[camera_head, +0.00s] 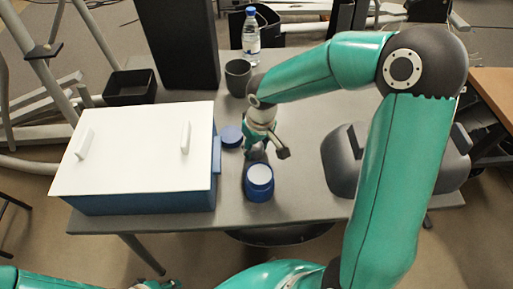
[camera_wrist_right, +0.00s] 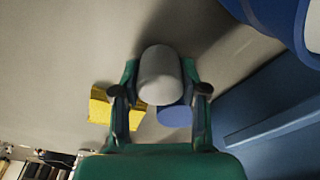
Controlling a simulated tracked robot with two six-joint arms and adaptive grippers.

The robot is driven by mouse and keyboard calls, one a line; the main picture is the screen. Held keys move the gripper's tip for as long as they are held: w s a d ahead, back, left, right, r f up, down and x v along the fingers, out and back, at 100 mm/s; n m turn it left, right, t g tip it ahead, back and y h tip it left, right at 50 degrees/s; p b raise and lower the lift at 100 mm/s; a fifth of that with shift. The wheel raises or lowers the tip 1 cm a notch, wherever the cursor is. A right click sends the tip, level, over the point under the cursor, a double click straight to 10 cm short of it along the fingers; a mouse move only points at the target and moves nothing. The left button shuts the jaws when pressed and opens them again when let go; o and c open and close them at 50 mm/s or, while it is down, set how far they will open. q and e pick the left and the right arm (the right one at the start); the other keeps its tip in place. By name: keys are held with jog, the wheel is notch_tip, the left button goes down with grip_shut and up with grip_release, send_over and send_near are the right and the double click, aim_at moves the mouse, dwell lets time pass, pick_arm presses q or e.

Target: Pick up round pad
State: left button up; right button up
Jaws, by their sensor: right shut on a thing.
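My right gripper (camera_head: 268,150) is over the table, just behind the blue jar. The right wrist view shows its two fingers (camera_wrist_right: 160,92) closed on the sides of a grey, rounded piece, which I take as the round pad (camera_wrist_right: 159,72). In the head view the pad is mostly hidden by the gripper. A flat blue disc (camera_head: 231,136) lies on the table left of the gripper; it also shows partly behind the pad in the wrist view (camera_wrist_right: 175,116). Of my left arm, only a small end part shows at the bottom edge; its fingers cannot be made out.
A blue jar (camera_head: 259,187) with a pale top stands near the table's front edge. A blue box with a white lid (camera_head: 140,150) fills the left. A dark cup (camera_head: 238,77) and a bottle (camera_head: 251,40) stand behind. A yellow block (camera_wrist_right: 100,107) shows in the wrist view.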

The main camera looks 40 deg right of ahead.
jog(key=shift+r, duration=0.15)
notch_tip(320, 180, up, 20)
jog(key=p, duration=0.3)
dwell(0.4)
jog(key=o, duration=0.4)
jog(key=c, duration=0.4)
jog(key=shift+f, duration=0.2)
